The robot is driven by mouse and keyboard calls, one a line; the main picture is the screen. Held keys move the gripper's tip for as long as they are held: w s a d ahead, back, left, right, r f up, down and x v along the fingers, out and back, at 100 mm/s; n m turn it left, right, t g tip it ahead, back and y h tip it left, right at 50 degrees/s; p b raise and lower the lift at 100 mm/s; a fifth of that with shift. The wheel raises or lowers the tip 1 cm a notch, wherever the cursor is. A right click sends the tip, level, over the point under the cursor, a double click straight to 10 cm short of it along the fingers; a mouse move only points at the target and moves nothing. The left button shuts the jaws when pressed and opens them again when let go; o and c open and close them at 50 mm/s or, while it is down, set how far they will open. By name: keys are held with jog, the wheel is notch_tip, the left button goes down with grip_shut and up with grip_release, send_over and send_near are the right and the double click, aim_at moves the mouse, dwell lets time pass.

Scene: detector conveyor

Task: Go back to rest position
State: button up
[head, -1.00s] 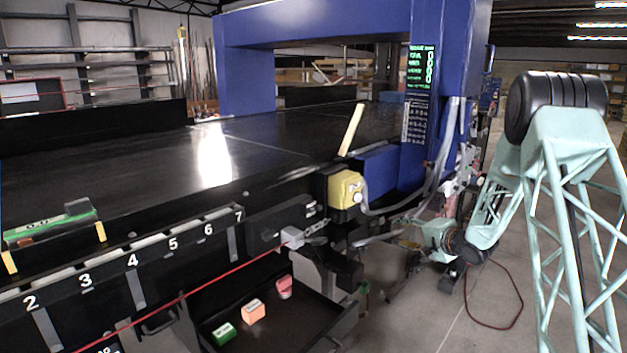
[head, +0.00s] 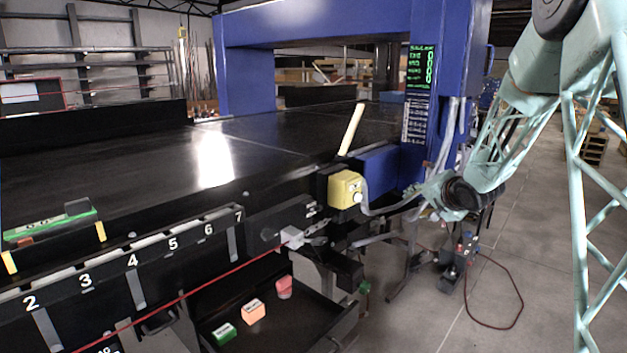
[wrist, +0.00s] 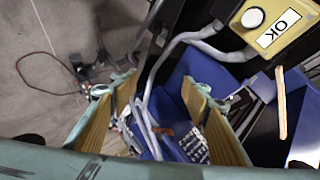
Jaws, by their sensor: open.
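My gripper (wrist: 157,84) is open and empty in the wrist view. Its two tan, ridged fingers stand well apart, with nothing between them but the background. In the head view my mint-green arm is at the right, and its end (head: 430,190) is in front of the blue gantry post, right of the yellow button box (head: 345,188). The fingers are hard to make out there. The yellow box also shows at the top right of the wrist view with an OK label (wrist: 279,30).
The blue gantry (head: 232,70) spans the black conveyor (head: 120,170). A dark tray (head: 285,325) holds green, orange and pink blocks. Numbered slots (head: 135,258) and a green-topped item (head: 50,220) are at left. Grey hoses run by the post. Floor at right is mostly clear.

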jog(key=s+a+r+n+g+h, duration=0.1)
jog(key=s+r, duration=0.4)
jog(key=s, duration=0.5)
jog(key=s+a+r+n+g+h, duration=0.1)
jog(key=s+r, duration=0.4)
jog(key=s, duration=0.5)
jog(key=s+a+r+n+g+h, duration=0.15)
jog(key=s+r, duration=0.35)
jog(key=s, duration=0.5)
jog(key=s+a+f+n+g, duration=0.1)
jog(key=s+a+n, duration=0.1)
jog(key=s, duration=1.1)
jog(key=s+a+f+n+g+y, duration=0.1)
jog(key=s+a, duration=0.4)
jog(key=s, duration=0.8)
jog(key=s+a+f+n+g+y, duration=0.1)
jog(key=s+a+n+g, duration=0.1)
jog(key=s, duration=1.2)
jog(key=shift+a+n, duration=0.35)
jog(key=shift+a, duration=0.55)
jog(key=shift+r, duration=0.15)
notch_tip(320, 180, up, 32)
jog(key=p, duration=3.2)
